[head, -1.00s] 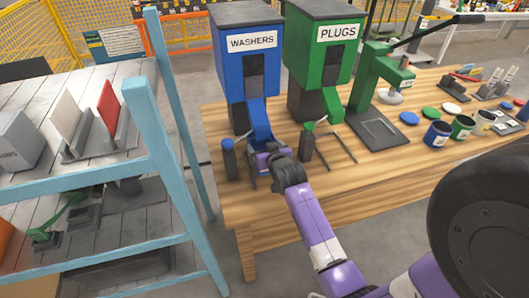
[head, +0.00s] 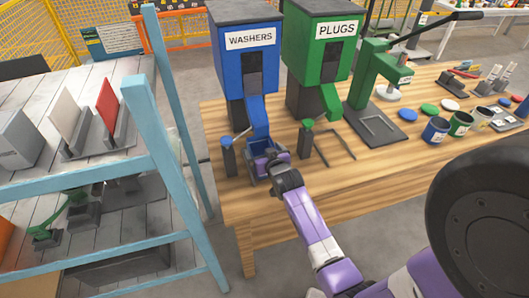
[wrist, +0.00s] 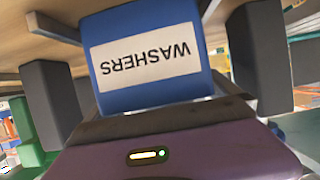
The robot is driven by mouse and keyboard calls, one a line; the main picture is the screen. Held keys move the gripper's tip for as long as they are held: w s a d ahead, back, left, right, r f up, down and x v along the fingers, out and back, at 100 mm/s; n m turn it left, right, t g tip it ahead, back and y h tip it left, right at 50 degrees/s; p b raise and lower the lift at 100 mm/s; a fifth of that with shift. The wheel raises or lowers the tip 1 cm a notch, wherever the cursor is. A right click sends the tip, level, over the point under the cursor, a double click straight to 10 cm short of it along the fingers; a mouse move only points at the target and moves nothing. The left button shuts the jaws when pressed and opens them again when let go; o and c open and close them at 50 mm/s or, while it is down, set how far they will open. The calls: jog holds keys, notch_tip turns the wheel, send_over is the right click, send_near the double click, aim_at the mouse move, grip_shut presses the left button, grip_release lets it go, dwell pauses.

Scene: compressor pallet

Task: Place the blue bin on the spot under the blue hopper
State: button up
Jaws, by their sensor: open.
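The blue hopper (head: 245,70), labelled WASHERS, stands on the wooden workbench, its chute (head: 258,118) sloping down to the front. The blue bin (head: 254,168) is at the foot of this chute, partly hidden by my gripper (head: 270,158). In the wrist view the blue bin (wrist: 150,50) shows its white WASHERS label upside down, close ahead of my gripper (wrist: 157,80). The dark fingers are apart, one to each side of the bin. The bin's underside is hidden, so I cannot tell whether it rests flat on the bench.
Posts (head: 227,157) stand beside the blue chute. The green PLUGS hopper (head: 321,55) and a green press (head: 375,80) stand to the right. Several small tubs (head: 435,130) are farther right. A light-blue rack (head: 150,120) rises at the left. The bench front (head: 350,195) is mostly clear.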

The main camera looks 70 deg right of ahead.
jog(key=shift+r, duration=0.25)
jog(key=v, duration=1.2)
jog(key=s+a+n+t+y, duration=0.2)
jog(key=a, duration=0.8)
jog(key=s+a+n+t+y, duration=0.2)
jog(key=a+n, duration=0.1)
jog(key=a, duration=0.7)
jog(key=s+a+r+n+t+y, duration=0.2)
jog(key=s+a+r+n+y, duration=0.3)
jog(key=s+a+r, duration=0.5)
jog(key=s+a+y+b, duration=0.1)
jog(key=a, duration=0.3)
jog(key=shift+s+r, duration=0.25)
jog(key=shift+r, duration=0.15)
